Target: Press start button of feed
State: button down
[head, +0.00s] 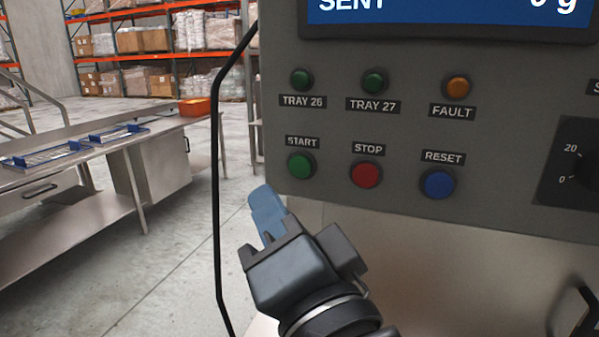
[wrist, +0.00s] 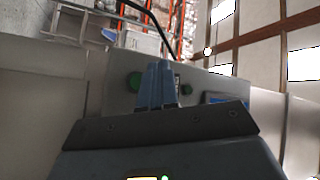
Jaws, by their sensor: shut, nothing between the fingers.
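The green START button (head: 300,165) sits at the left of the lower row on the grey control panel (head: 330,132), under its START label. My gripper (head: 262,193) is shut and empty, its blue fingertips below and left of the START button in the head view. In the wrist view the shut fingers (wrist: 160,66) point toward the panel, and a green button (wrist: 134,81), likely START, shows just left of them. The fingers appear apart from the button; the exact gap is hard to tell.
The red STOP button (head: 366,173) and blue RESET button (head: 437,183) are to the right of START. Above are the TRAY 26 (head: 302,79), TRAY 27 (head: 375,82) and FAULT (head: 457,87) lamps. A black cable (head: 216,170) hangs left of the panel.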

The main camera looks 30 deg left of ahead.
jog(key=shift+w+a+b, duration=0.25)
jog(key=shift+w+b, duration=0.05)
jog(key=shift+w, duration=0.7)
jog(key=shift+w+a+b, duration=0.25)
jog(key=shift+w, duration=0.8)
jog(key=shift+w+a+b, duration=0.25)
jog(key=shift+w+b, duration=0.05)
jog(key=shift+w, duration=0.7)
jog(key=shift+w, duration=0.1)
jog(key=shift+w+a, duration=0.1)
jog(key=shift+w, duration=0.2)
jog(key=shift+w, duration=0.4)
dwell(0.3)
jog(key=shift+s, duration=0.15)
jog(key=shift+s+p, duration=0.4)
jog(key=shift+s, duration=0.3)
jog(key=s+p, duration=0.1)
jog(key=s, duration=0.1)
jog(key=s+d+p, duration=0.1)
jog(key=s, duration=0.2)
jog(key=shift+d, duration=0.2)
